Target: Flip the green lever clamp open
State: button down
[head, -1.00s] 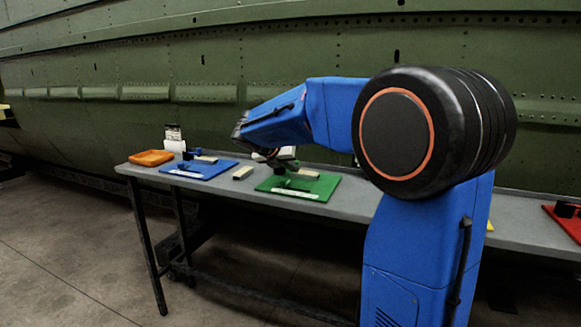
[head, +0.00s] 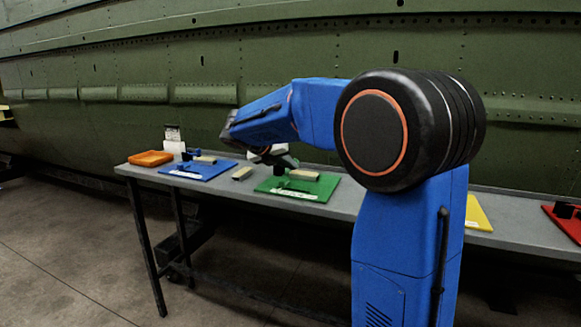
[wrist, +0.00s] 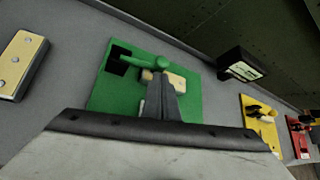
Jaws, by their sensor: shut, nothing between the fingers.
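The green lever clamp sits on a green base plate (head: 318,187) on the bench. In the wrist view the green lever (wrist: 140,56) runs from a black block (wrist: 117,62) to a round green knob. A tan block (wrist: 178,81) lies on the plate beside the knob. My gripper (wrist: 160,80) is shut and empty, its tips appearing over the plate close to the knob and tan block. Whether they touch anything cannot be told. In the head view my gripper (head: 280,158) is over the far part of the green plate and hides some of the clamp.
A blue plate (head: 200,171) with its own clamp and an orange tray (head: 150,158) lie to the left. A loose tan block (head: 242,173) lies between the blue and green plates. Yellow (head: 478,214) and red (head: 570,225) plates are to the right. The green fuselage rises behind.

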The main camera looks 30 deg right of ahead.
jog(key=shift+w+a+r+n+g+h, duration=0.45)
jog(key=shift+w+r+n+g+h, duration=0.25)
jog(key=shift+h, duration=0.3)
jog(key=shift+w+a+r+n+g+h, duration=0.3)
jog(key=shift+r+n+g+h, duration=0.05)
jog(key=shift+n+h, duration=0.2)
jog(key=shift+w+a+r+n+g+h, duration=0.25)
jog(key=shift+r+n+g+h, duration=0.1)
jog(key=shift+n+h, duration=0.15)
jog(key=shift+w+a+r, duration=0.25)
jog(key=shift+w, duration=0.1)
jog(key=shift+w+a+r, duration=0.1)
jog(key=shift+w+a, duration=0.3)
jog(key=shift+w, duration=0.15)
jog(key=shift+r, duration=0.15)
jog(key=shift+r, duration=0.7)
